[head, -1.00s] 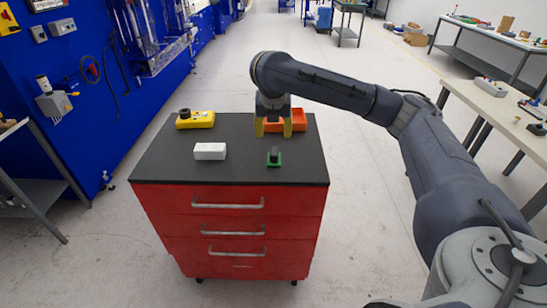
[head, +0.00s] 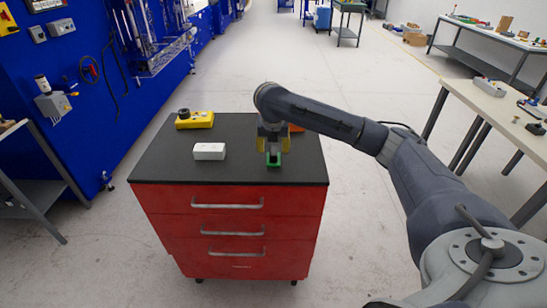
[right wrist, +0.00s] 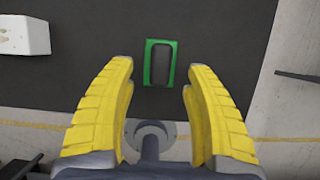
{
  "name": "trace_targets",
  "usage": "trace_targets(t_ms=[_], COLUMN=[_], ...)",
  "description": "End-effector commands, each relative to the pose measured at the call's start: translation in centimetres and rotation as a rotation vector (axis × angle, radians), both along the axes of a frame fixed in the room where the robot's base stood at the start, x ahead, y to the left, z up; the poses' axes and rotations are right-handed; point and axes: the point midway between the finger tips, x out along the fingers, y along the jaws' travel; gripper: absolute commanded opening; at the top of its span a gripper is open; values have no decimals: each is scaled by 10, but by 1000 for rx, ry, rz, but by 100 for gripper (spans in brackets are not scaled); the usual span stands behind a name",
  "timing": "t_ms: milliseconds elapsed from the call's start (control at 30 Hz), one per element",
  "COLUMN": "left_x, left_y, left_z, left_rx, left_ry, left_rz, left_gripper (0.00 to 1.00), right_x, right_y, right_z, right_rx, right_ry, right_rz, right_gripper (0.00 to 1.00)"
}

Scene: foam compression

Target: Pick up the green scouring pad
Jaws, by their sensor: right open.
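The green scouring pad (head: 274,164) lies on the dark cabinet top, near its front right. A dark grey block-like part sits on its middle. In the right wrist view the pad (right wrist: 147,63) shows as a green rectangle around that grey part. My right gripper (head: 273,151) points down above the pad, its yellow fingers open and apart on either side. In the right wrist view my right gripper (right wrist: 160,66) is empty, and the pad lies in line with the gap between the fingertips. My left gripper is not in view.
A white box (head: 209,152) lies left of the pad on the cabinet top (head: 240,174). A yellow case (head: 195,121) with a dark round part is at the back left. An orange item (head: 297,128) behind my right gripper is mostly hidden. The cabinet top between them is clear.

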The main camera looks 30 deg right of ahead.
Motion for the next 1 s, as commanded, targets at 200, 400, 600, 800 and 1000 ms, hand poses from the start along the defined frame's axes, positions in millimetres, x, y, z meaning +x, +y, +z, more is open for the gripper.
trace_targets(t_ms=[200,400,600,800,1000], left_x=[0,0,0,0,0], left_y=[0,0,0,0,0], left_z=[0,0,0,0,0], left_rx=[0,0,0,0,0], left_ry=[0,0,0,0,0], left_rz=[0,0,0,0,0], left_gripper=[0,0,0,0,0], right_x=[7,12,12,12,12], right_y=[-6,-9,-9,-10,-10], right_z=[-26,-39,-40,-40,-40], right_rx=[2,1,1,1,0], right_ry=[5,3,2,2,2], right_rz=[-2,1,1,1,1], right_gripper=[53,53,53,43,20])
